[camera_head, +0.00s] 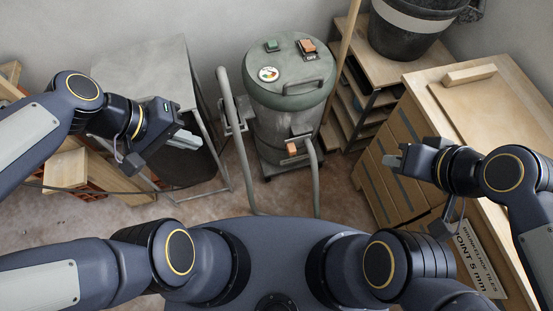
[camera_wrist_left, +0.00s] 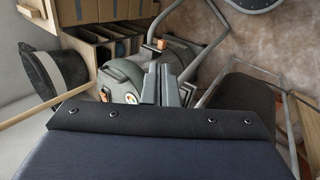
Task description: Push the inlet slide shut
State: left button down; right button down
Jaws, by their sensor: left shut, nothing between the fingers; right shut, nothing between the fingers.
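A grey-green drum vacuum (camera_head: 290,105) stands upright in the middle of the head view. An orange tab (camera_head: 291,149) sits on the inlet fitting (camera_head: 302,144) low on its front; I cannot tell how far the slide is open. The orange tab also shows in the left wrist view (camera_wrist_left: 161,45). My left gripper (camera_head: 186,140) is shut and empty, left of the vacuum and apart from it. Its fingers (camera_wrist_left: 158,84) point toward the vacuum in the left wrist view.
A grey hose (camera_head: 314,180) and a bent grey tube (camera_head: 235,140) run down in front of the vacuum.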

pick_arm(q)
jog(key=w+d+f+n+g+h+b, duration=0.1)
jog(key=w+f+n+h+b, duration=0.15)
jog(key=f+b, duration=0.4)
jog(key=w+d+f+n+h+b, duration=0.1)
jog(key=w+f+n+h+b, duration=0.2)
jog(key=f, duration=0.7)
jog(key=w+d+f+n+g+h+b, duration=0.1)
jog(key=w+f+n+h+b, duration=0.1)
jog(key=w+f+b, duration=0.55)
jog(key=n+t+h+b, duration=0.3)
jog(key=n+t+b, duration=0.3)
jog(key=n, duration=0.4)
send_near(291, 151)
jog(key=w+d+f+b, duration=0.2)
jog(key=w+d+b, duration=0.1)
jog(key=d+b, duration=0.2)
jog(key=shift+d+g, duration=0.2)
jog(key=shift+g, duration=0.1)
jog(key=x, duration=0.4)
jog(key=shift+w+d+r, duration=0.1)
jog(key=shift+d, duration=0.25)
jog(key=shift+a, duration=0.15)
